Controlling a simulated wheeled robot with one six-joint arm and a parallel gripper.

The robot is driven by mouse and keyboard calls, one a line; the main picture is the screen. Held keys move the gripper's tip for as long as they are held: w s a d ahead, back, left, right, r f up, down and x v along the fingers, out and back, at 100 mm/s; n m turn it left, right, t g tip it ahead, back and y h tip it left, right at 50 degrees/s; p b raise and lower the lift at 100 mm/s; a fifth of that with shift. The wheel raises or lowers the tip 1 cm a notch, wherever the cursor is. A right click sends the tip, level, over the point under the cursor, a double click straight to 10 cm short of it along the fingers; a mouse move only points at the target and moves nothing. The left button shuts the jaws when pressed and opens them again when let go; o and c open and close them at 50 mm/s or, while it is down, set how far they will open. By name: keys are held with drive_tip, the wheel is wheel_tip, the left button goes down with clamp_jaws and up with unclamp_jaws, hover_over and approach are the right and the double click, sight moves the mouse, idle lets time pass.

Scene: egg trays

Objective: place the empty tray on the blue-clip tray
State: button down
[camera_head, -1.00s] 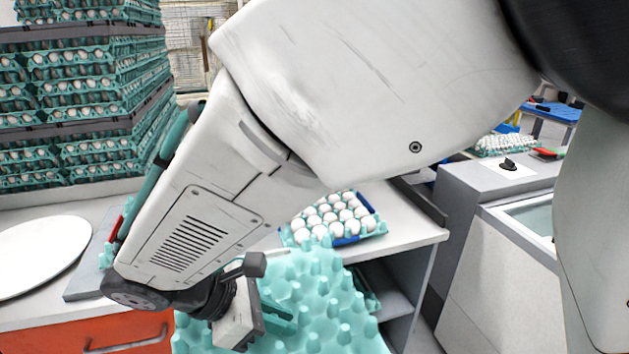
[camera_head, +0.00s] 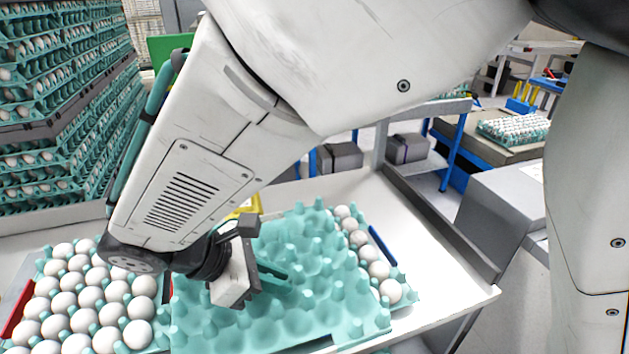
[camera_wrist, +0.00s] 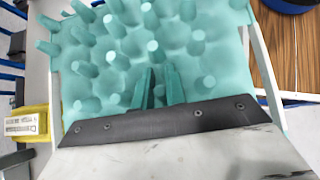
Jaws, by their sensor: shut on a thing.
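My gripper (camera_head: 272,284) is shut on the empty teal tray (camera_head: 335,310), which it also grips in the wrist view (camera_wrist: 195,75). The empty tray is roughly level and covers most of the blue-clip tray (camera_head: 403,298) in the head view. Only a strip of white eggs and the blue clip (camera_head: 383,246) show past its right side. Whether the two trays touch cannot be told. The red-clip tray (camera_head: 160,340), full of white eggs, lies to the left, with its red clip (camera_head: 16,310) at its left edge.
The white table (camera_head: 440,290) has free room to the right, bounded by a grey raised edge (camera_head: 440,225). Tall stacks of egg trays (camera_head: 50,110) stand at the back left. A yellow box (camera_wrist: 27,122) shows in the wrist view. A blue-framed bench (camera_head: 480,145) stands farther back.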

sight(328, 244)
drive_tip(key=w+d, duration=0.3)
drive_tip(key=w+d+f, duration=0.1)
drive_tip(key=w+d, duration=0.2)
drive_tip(key=w, duration=0.1)
drive_tip(key=w+d, duration=0.3)
drive_tip(key=d, duration=0.1)
drive_tip(key=shift+w+d+f, duration=0.1)
drive_tip(key=shift+w+f, duration=0.05)
drive_tip(key=shift+w, duration=0.2)
drive_tip(key=shift+w+d+f, duration=0.2)
drive_tip(key=shift+d, duration=0.05)
drive_tip(key=shift+a+f, duration=0.1)
drive_tip(key=shift+f, duration=1.5)
drive_tip(key=shift+f, duration=0.2)
drive_tip(key=c, duration=1.4)
unclamp_jaws()
drive_tip(key=shift+c, duration=0.2)
